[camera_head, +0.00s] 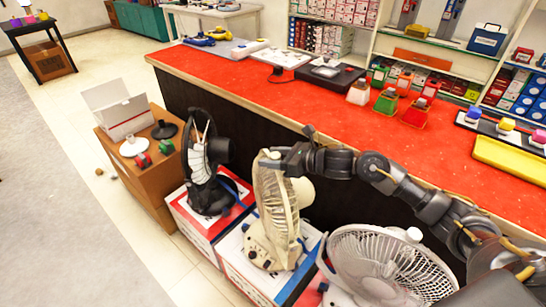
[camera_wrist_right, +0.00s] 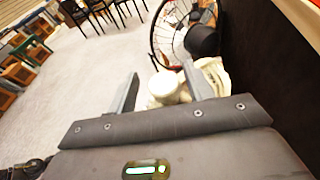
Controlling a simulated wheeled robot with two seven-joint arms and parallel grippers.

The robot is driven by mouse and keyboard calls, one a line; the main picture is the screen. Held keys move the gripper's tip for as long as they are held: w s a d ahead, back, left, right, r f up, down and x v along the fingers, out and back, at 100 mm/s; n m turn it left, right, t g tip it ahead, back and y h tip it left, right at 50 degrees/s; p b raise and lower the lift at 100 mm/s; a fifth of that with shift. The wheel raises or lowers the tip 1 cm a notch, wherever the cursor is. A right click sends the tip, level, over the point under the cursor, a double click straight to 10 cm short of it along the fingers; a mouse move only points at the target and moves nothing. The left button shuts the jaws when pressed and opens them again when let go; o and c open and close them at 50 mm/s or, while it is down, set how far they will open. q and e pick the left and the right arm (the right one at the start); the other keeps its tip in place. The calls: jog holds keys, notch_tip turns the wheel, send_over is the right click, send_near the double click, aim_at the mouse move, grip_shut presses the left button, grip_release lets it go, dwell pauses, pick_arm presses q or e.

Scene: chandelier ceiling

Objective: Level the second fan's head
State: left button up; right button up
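Three fans stand in a row on boxes. The middle, beige fan (camera_head: 272,205) shows nearly edge-on in the head view, with its rounded motor housing on the right of the cage. Its exact tilt is hard to tell. My right gripper (camera_head: 270,160) is at the top of this fan, partly hidden by my own wrist. In the right wrist view my right gripper's fingers (camera_wrist_right: 160,85) are apart. A round cream part of the beige fan (camera_wrist_right: 163,87) shows between and beyond the fingertips; I cannot tell whether they touch it. My left gripper is not in view.
A black fan (camera_head: 194,160) stands left of the beige fan, a whitish fan (camera_head: 385,265) to the right. The red-topped counter (camera_head: 320,115) runs close behind them. A wooden box (camera_head: 150,185) with small items stands left.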

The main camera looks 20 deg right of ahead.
jog(key=shift+d, duration=0.2)
jog(key=shift+s+d, duration=0.25)
jog(key=shift+s, duration=0.05)
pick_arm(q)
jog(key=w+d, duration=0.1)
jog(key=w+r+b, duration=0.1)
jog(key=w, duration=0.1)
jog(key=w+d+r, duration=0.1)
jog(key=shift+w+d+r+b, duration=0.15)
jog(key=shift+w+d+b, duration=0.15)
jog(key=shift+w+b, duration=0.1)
pick_arm(e)
jog(key=v, duration=1)
